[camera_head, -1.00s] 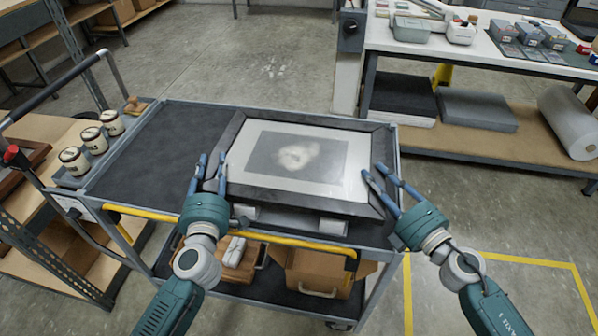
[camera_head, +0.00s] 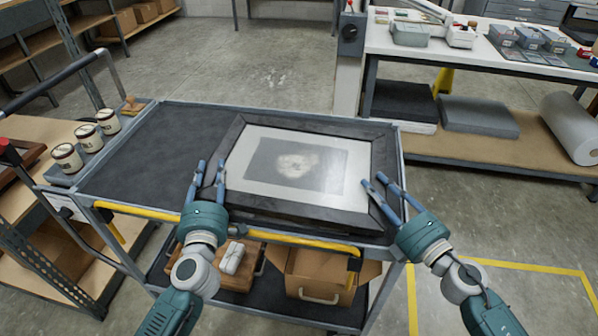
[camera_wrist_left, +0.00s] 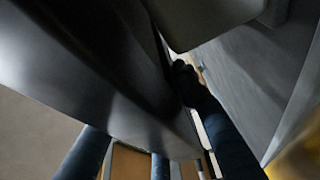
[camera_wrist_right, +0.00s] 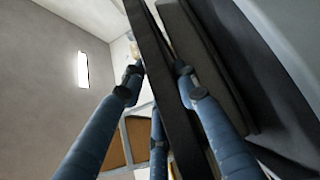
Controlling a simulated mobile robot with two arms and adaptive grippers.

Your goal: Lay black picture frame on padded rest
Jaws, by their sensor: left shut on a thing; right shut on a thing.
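The black picture frame (camera_head: 298,210), with a pale mount and a blurred image, lies face up over the right half of the cart top. My left gripper (camera_head: 208,178) is shut on its left side rail. My right gripper (camera_head: 380,190) is shut on its right side rail. The dark rail also shows between the fingers in the right wrist view (camera_wrist_right: 165,85). The padded rest cannot be made out in the head view; the frame hides the cart top beneath it. I cannot tell whether the frame touches anything below.
The cart's dark top (camera_head: 150,155) is bare left of the frame. Several jars (camera_head: 67,157) stand at its left end. A cardboard box (camera_head: 318,275) is on the lower shelf. A workbench (camera_head: 480,45) stands right, with a grey slab (camera_head: 478,116) and white roll (camera_head: 570,125) below.

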